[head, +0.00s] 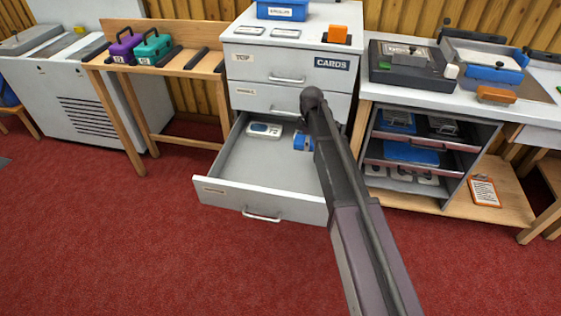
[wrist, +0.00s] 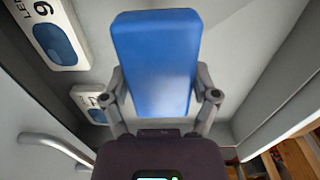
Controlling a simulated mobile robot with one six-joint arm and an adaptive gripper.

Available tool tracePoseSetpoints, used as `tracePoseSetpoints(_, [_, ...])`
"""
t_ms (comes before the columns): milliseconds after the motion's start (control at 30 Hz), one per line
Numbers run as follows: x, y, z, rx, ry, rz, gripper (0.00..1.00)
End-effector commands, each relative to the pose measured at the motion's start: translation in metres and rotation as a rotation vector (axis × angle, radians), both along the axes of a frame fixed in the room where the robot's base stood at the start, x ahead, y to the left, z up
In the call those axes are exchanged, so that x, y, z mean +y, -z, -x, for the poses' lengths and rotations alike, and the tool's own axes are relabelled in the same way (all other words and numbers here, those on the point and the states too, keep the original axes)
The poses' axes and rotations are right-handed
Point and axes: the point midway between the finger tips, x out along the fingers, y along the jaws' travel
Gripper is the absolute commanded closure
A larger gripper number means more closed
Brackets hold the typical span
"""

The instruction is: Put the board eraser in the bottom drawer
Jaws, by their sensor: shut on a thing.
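The board eraser, a blue block with rounded edges (wrist: 155,60), is between the two fingers of my gripper (wrist: 160,88) in the wrist view. The fingers press on its sides. In the head view a blue bit of it (head: 303,142) shows beside my arm, over the back right of the open bottom drawer (head: 250,172). My arm hides most of the gripper there. The drawer is pulled well out, with a bare grey floor in front. I cannot tell whether the eraser touches the floor.
A white item with a blue window (head: 264,130) lies at the drawer's back left; the wrist view shows two such labelled items (wrist: 52,38). The closed drawer above (head: 280,102) overhangs the back. An orange block (head: 337,34) sits on the cabinet top.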

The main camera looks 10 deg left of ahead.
Motion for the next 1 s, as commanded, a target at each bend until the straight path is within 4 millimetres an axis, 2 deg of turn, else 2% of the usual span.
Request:
tracePoseSetpoints(133, [0.005,0.003,-0.007,0.000,0.036,0.000,0.79])
tracePoseSetpoints(567, [0.005,0.005,-0.007,0.000,0.039,0.000,0.79])
tracePoseSetpoints(767, [0.005,0.017,-0.006,0.000,0.038,0.000,0.79])
tracePoseSetpoints(1000, [0.005,0.041,-0.006,0.000,0.038,0.000,0.79])
